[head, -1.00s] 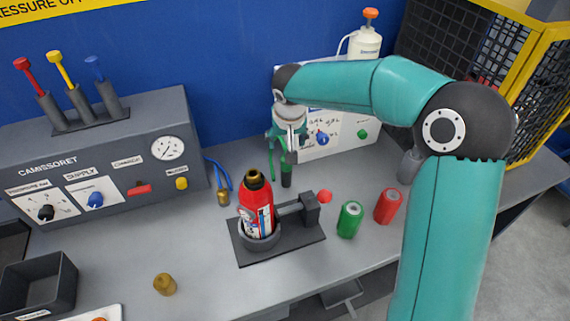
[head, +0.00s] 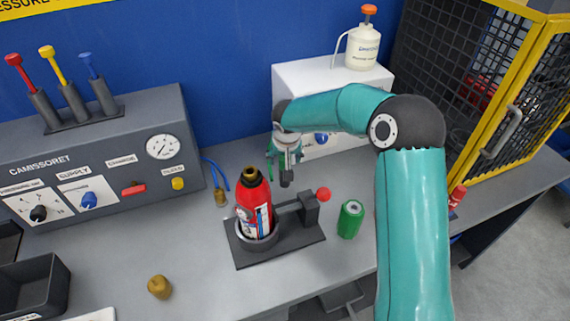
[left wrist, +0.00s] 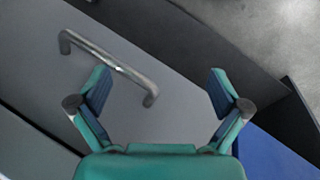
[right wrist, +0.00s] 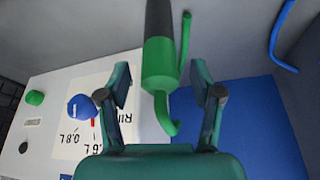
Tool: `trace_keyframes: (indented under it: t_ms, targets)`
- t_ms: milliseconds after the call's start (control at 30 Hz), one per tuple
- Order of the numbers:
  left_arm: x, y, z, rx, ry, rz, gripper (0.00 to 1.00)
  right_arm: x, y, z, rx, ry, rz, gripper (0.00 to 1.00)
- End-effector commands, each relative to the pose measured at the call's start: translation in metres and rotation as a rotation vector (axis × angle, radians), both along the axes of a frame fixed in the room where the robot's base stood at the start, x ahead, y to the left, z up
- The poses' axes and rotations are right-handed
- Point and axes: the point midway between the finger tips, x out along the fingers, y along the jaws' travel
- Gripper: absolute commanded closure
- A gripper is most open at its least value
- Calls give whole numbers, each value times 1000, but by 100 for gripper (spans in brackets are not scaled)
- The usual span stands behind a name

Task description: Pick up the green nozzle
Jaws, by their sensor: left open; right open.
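The green nozzle (right wrist: 160,62) is in the right wrist view, with a black upper part and a curved green hook at its lower end. My right gripper (right wrist: 160,80) is open, one finger on each side of the nozzle's green part, with gaps showing on both sides. In the head view my right gripper (head: 286,160) is over the bench behind the red extinguisher (head: 255,205), and the nozzle is mostly hidden there. My left gripper (left wrist: 158,78) is open and empty in the left wrist view, over a grey panel with a metal handle (left wrist: 112,66).
The extinguisher stands in a dark clamp base (head: 300,247). A green can (head: 350,219) is to its right. A grey control console (head: 100,160) stands left, a white box (head: 300,75) behind. A brass fitting (head: 159,287) lies on the open front bench.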

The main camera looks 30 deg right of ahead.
Motion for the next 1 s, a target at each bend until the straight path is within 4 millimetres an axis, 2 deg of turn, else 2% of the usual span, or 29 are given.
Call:
trace_keyframes:
  t_ms: [200, 233, 600, 1000]
  targets:
    - [0, 0, 0, 0, 0, 0, 0, 1, 0, -1, 0, -1, 0, 35]
    - [0, 0, 0, 0, 0, 0, 0, 1, 0, -1, 0, -1, 0, 38]
    - [0, 0, 0, 0, 0, 0, 0, 1, 0, -1, 0, -1, 0, 100]
    - [0, 0, -1, 0, 0, 0, 0, 1, 0, 4, -1, -3, 0, 100]
